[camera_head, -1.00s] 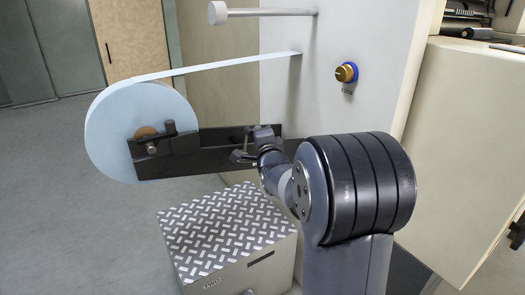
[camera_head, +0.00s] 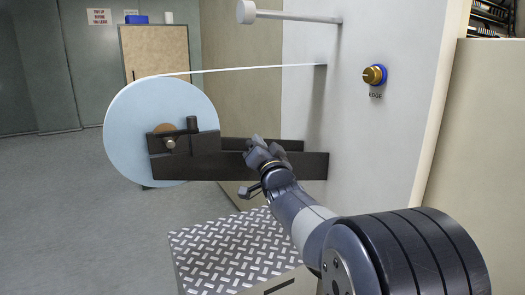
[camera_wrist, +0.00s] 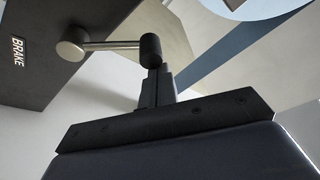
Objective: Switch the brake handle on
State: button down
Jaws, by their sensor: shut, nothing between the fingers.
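In the wrist view the brake handle is a silver hub (camera_wrist: 72,45) with a thin rod running right to a black knob (camera_wrist: 150,48). A white BRAKE label (camera_wrist: 18,53) is on the dark plate left of the hub. My gripper (camera_wrist: 157,70) is shut and empty, its fingertips at the lower side of the knob. Whether they touch it I cannot tell. In the head view my gripper (camera_head: 258,150) is at the black support arm (camera_head: 215,168) of the film reel.
The pale blue reel (camera_head: 135,130) stands left of my gripper, its film (camera_head: 250,68) running to the white machine wall (camera_head: 345,120). A brass EDGE knob (camera_head: 373,75) and a white roller (camera_head: 290,17) are on that wall. A tread-plate box (camera_head: 230,250) is below.

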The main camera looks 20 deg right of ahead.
jog(key=shift+a+f+n, duration=0.25)
jog(key=shift+n, duration=0.25)
dwell(0.3)
